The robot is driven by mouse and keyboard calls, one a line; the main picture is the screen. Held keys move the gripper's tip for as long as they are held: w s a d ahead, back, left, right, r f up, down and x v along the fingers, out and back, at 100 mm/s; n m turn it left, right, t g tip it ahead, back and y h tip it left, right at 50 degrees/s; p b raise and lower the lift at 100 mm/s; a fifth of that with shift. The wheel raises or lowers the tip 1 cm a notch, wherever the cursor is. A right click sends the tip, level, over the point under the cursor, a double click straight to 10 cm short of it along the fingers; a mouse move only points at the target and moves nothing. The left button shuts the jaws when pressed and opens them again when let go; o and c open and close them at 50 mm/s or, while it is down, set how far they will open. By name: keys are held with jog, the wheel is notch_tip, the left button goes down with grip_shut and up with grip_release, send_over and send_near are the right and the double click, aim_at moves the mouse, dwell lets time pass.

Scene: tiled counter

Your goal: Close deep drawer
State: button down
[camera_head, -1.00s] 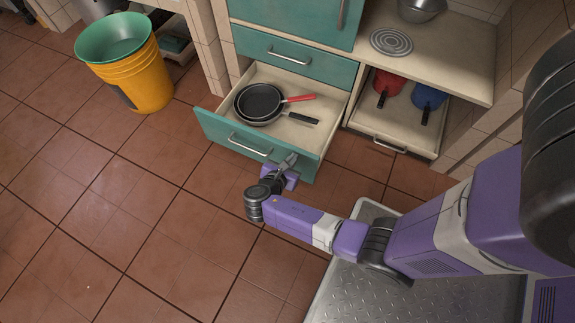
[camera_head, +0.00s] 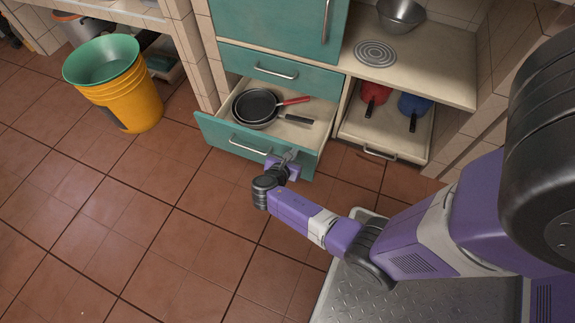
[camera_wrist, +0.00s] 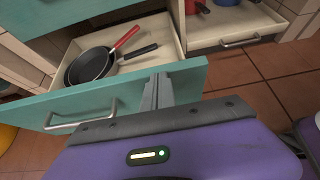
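The deep drawer is the teal-fronted lower drawer (camera_head: 220,131), pulled partly out with its pale inside showing. Its front has a silver bar handle (camera_head: 249,146). Two dark frying pans (camera_head: 256,106), one with a red handle, lie inside. My gripper (camera_head: 290,155) is at the outer face of the drawer front, right of the handle and near the right end. In the wrist view the fingers (camera_wrist: 158,92) are together, pointing at the drawer front (camera_wrist: 188,80), with nothing between them. They look to be touching it, but the exact contact is unclear.
A shut teal drawer (camera_head: 285,68) is above. To the right, a pale pull-out shelf (camera_head: 385,140) holds red and blue pots (camera_head: 414,104). A yellow bucket (camera_head: 130,100) with a green one inside stands left on the tiled floor. Floor in front of the drawer is clear.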

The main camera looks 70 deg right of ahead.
jog(key=d+b, duration=0.4)
jog(key=d, duration=1.7)
jog(key=shift+w, duration=0.35)
jog(key=shift+a, duration=0.15)
